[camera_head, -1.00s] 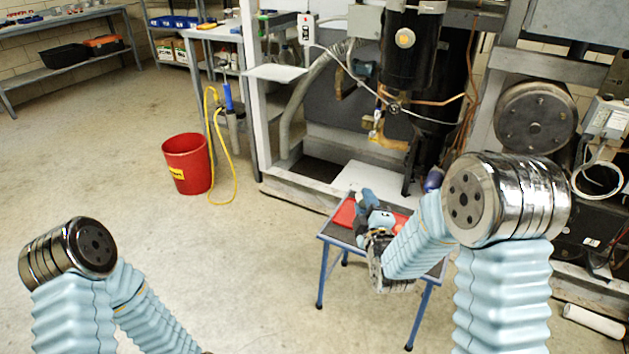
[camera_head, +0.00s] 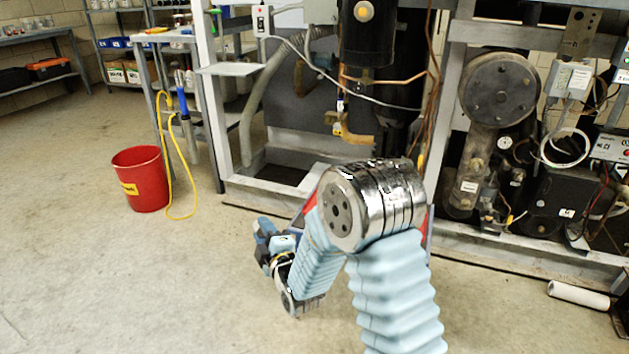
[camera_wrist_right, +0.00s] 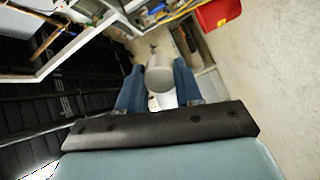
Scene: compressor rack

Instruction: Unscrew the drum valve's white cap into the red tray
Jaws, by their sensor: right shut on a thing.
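My right gripper (camera_head: 264,228) is low, left of its own forearm, and appears to be in front of and left of the red tray. In the right wrist view its blue fingers (camera_wrist_right: 160,92) are shut on a pale, whitish cylinder, which looks like the white cap (camera_wrist_right: 160,76). Only a small red piece of the red tray (camera_head: 310,203) shows behind my right arm; the rest is hidden. A brass valve body (camera_head: 340,126) hangs from the copper pipework in the rack; I cannot tell for sure that it is the drum valve. My left gripper is out of view.
The compressor rack frame (camera_head: 272,188) fills the back. A red bucket (camera_head: 140,180) with a yellow hose (camera_head: 178,213) beside it stands on the left. A white roll (camera_head: 579,295) lies on the floor at right. The floor at front left is clear.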

